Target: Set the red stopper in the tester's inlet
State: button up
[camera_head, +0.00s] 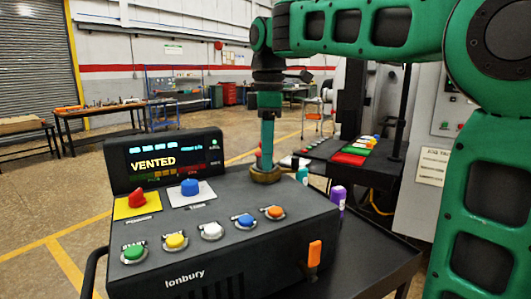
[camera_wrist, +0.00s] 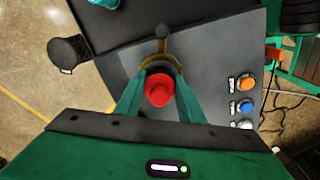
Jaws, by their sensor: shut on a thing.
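The tester (camera_head: 220,240) is a dark grey box marked "Lonbury", and its screen (camera_head: 165,160) reads "VENTED". Its inlet is a brass ring (camera_head: 265,174) at the back right of the top; it also shows in the wrist view (camera_wrist: 176,66). My gripper (camera_head: 266,165) points down at the ring, its fingertips at ring height. In the wrist view my gripper (camera_wrist: 158,92) is shut on the red stopper (camera_wrist: 159,88), which lines up closely with the ring.
The tester carries a red knob (camera_head: 137,198), a blue knob (camera_head: 189,187), a row of several coloured buttons and an orange lever (camera_head: 314,254). A teal bottle (camera_head: 303,174) and a purple bottle (camera_head: 338,195) stand close behind the tester on the dark cart (camera_head: 375,245).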

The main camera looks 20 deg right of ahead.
jog(key=shift+s+f+g, duration=0.2)
jog(key=shift+f, duration=0.4)
jog(key=shift+s+f+g, duration=0.2)
jog(key=shift+f, duration=0.4)
jog(key=o, duration=1.1)
jog(key=shift+w+r, duration=0.1)
jog(key=shift+r, duration=0.15)
jog(key=shift+o, duration=0.6)
jog(key=w+r, duration=0.2)
jog(key=shift+w, duration=0.3)
jog(key=shift+t, duration=0.4)
jog(key=r, duration=0.3)
jog(key=s+r, duration=0.1)
jog(key=r, duration=0.3)
jog(key=s+r, duration=0.1)
jog(key=r, duration=0.2)
jog(key=shift+s+d+r, duration=0.1)
jog(key=shift+s+r, duration=0.15)
jog(key=shift+r, duration=0.05)
